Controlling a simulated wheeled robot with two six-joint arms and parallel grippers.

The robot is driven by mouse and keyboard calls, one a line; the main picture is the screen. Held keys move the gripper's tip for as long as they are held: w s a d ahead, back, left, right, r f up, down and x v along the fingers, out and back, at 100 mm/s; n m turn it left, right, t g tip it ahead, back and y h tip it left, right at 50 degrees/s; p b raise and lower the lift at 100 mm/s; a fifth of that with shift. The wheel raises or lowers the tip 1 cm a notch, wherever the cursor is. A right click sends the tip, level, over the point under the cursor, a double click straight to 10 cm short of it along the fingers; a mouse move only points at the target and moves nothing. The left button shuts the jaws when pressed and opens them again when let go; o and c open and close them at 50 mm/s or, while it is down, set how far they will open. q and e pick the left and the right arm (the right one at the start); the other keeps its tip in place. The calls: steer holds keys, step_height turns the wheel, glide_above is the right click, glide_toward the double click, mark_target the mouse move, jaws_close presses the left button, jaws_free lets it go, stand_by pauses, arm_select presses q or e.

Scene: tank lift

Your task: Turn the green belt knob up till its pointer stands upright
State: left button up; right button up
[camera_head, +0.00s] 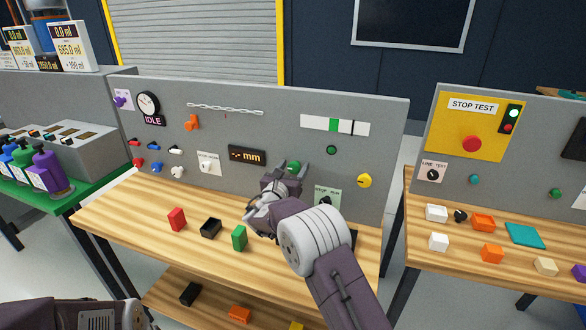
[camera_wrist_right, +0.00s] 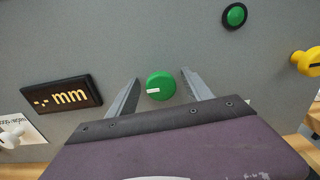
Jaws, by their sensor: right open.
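The green knob (camera_wrist_right: 160,86) is round and sits on the grey panel. Its white pointer mark points left in the right wrist view, roughly level. In the head view the knob (camera_head: 295,167) is partly hidden by my right gripper (camera_head: 291,167). My right gripper (camera_wrist_right: 161,90) is open, with one finger on each side of the knob. A gap shows between each finger and the knob, so it is not gripped. Part of my left arm shows at the bottom left of the head view; its gripper is out of view.
A yellow knob (camera_head: 365,181) is right of the green one, and a small dark-rimmed green round part (camera_head: 332,150) is above it. A black mm display (camera_head: 247,156) is to the left. Red (camera_head: 177,219), black (camera_head: 210,229) and green (camera_head: 239,238) blocks lie on the wooden bench below.

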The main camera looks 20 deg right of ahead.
jaws_close()
steer(key=shift+f+m+b, duration=0.15)
steer(key=shift+m+b, duration=0.15)
steer(key=shift+b, duration=0.4)
steer(key=m+b, duration=0.4)
steer(key=b, duration=0.1)
steer(key=m+b, duration=0.4)
steer(key=b, duration=0.2)
steer(key=m+b, duration=0.3)
steer(key=b, duration=0.3)
steer(key=shift+s+d+f+m, duration=0.15)
steer(key=shift+f+m, duration=0.1)
steer(key=shift+m, duration=0.15)
steer(key=m+b, duration=0.2)
steer(key=m, duration=0.1)
steer(key=shift+b, duration=0.35)
steer(key=shift+r+m+b, duration=0.15)
steer(key=shift+m+b, duration=0.45)
steer(key=shift+m, duration=0.6)
jaws_free()
steer(key=shift+r, duration=0.1)
